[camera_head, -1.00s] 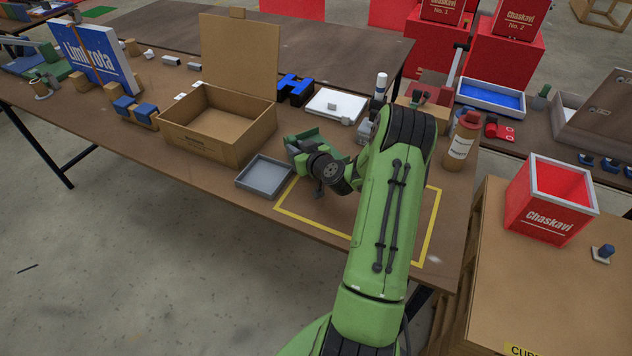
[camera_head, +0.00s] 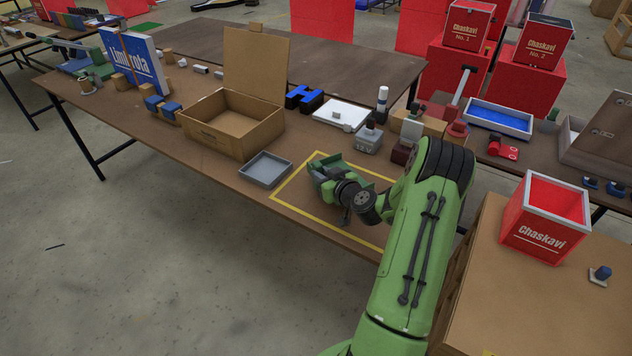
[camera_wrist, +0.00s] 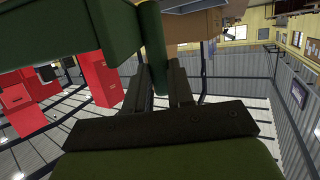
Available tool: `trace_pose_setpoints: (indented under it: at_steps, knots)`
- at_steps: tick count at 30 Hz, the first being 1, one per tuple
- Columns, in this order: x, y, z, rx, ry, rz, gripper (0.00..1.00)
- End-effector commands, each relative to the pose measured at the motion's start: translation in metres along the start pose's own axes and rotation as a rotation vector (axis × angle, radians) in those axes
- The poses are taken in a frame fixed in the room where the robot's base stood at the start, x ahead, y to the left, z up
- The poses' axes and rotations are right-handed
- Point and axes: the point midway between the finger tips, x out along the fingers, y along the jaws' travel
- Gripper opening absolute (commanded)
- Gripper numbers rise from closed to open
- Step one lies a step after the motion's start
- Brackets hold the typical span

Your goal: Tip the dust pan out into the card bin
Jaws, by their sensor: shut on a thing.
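The green dust pan (camera_head: 324,168) is held over the yellow-outlined area at the table's front, right of the grey tray. My gripper (camera_head: 347,190) is on its near side. In the wrist view, the pan (camera_wrist: 70,30) fills the upper left, and its round green handle (camera_wrist: 152,40) sits between my shut fingers (camera_wrist: 158,85). The pan's inside and any contents cannot be made out. An open cardboard box (camera_head: 225,142), apparently the card bin, stands to the left with its tall back flap upright. My gripper and the pan are apart from it.
A shallow grey tray (camera_head: 265,170) lies between box and pan. Behind are a blue and black H-shaped piece (camera_head: 304,97), a white tray (camera_head: 338,115) and a grey block (camera_head: 369,139). A red Chaskavi bin (camera_head: 545,220) stands on the right-hand crate.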

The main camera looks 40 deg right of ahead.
Motion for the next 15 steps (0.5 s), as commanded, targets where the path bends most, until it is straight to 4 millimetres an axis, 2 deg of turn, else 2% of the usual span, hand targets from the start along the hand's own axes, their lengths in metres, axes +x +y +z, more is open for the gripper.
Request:
trace_pose_setpoints:
  at_steps: [8, 11, 15]
  knots:
    - [-0.018, -0.051, 0.010, -0.057, 0.000, -0.193, 0.00]
    - [-0.027, -0.077, 0.015, -0.085, 0.000, -0.290, 0.00]
    - [-0.043, -0.121, 0.022, -0.137, 0.004, -0.455, 0.00]
